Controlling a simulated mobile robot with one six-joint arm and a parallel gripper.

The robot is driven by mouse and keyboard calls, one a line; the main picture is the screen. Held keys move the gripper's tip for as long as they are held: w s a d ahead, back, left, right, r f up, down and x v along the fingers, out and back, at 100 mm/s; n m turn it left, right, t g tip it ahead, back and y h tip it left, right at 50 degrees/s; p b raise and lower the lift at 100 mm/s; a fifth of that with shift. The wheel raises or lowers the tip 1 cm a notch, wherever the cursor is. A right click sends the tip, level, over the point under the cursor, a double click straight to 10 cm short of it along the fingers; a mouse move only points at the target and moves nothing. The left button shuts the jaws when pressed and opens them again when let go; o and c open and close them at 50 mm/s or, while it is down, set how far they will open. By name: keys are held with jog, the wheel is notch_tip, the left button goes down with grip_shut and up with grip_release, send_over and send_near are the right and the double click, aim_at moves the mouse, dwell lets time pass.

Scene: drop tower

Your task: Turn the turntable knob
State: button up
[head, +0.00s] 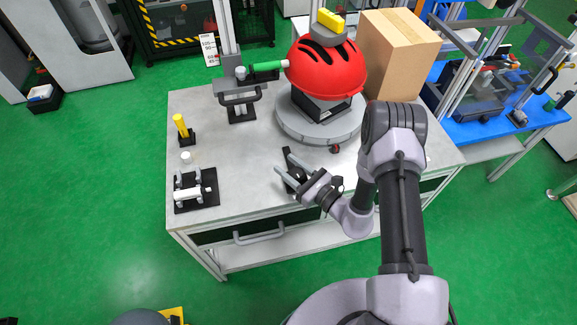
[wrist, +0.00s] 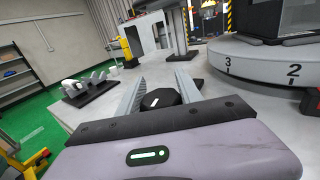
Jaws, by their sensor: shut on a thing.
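A black knob with a white mark (wrist: 160,98) sits between the two fingers of my gripper (wrist: 158,90) in the wrist view. My gripper (head: 296,175) is shut on the knob near the front of the grey table, and its fingers partly hide the knob in the head view. The round grey turntable (head: 293,126) stands behind my gripper and carries a red helmet (head: 325,75) on a black block. In the wrist view the turntable's rim (wrist: 262,68) shows the numbers 3 and 2 at the right.
A drop tower post with a green handle (head: 265,66) stands left of the helmet. A yellow-topped piece (head: 181,124) and a black plate with a white part (head: 196,190) are at the table's left. A cardboard box (head: 397,52) is at the back right. The table's front-middle left is clear.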

jog(key=o, duration=1.4)
jog(key=shift+c, duration=0.2)
jog(key=p+v, duration=0.4)
jog(key=v, duration=1.3)
jog(key=shift+s, duration=0.25)
jog(key=shift+d, duration=0.15)
jog(key=s+a+r+n+g+h, duration=0.1)
jog(key=s+a+r+n+g, duration=0.2)
jog(key=r+n+g, duration=0.65)
jog(key=s+a+r+n+g, duration=0.35)
jog(key=r+n, duration=0.25)
jog(key=r, duration=0.6)
jog(key=s+d+r+n+t+h, duration=0.2)
jog(key=s+r+n+t+h, duration=0.1)
jog(key=r+h, duration=0.2)
jog(key=s+d+r+n+t+h, duration=0.3)
jog(key=r+t+h, duration=0.1)
jog(key=r, duration=0.4)
jog(key=shift+d+r+h, duration=0.15)
jog(key=shift+d+h, duration=0.1)
jog(key=shift+h, duration=0.55)
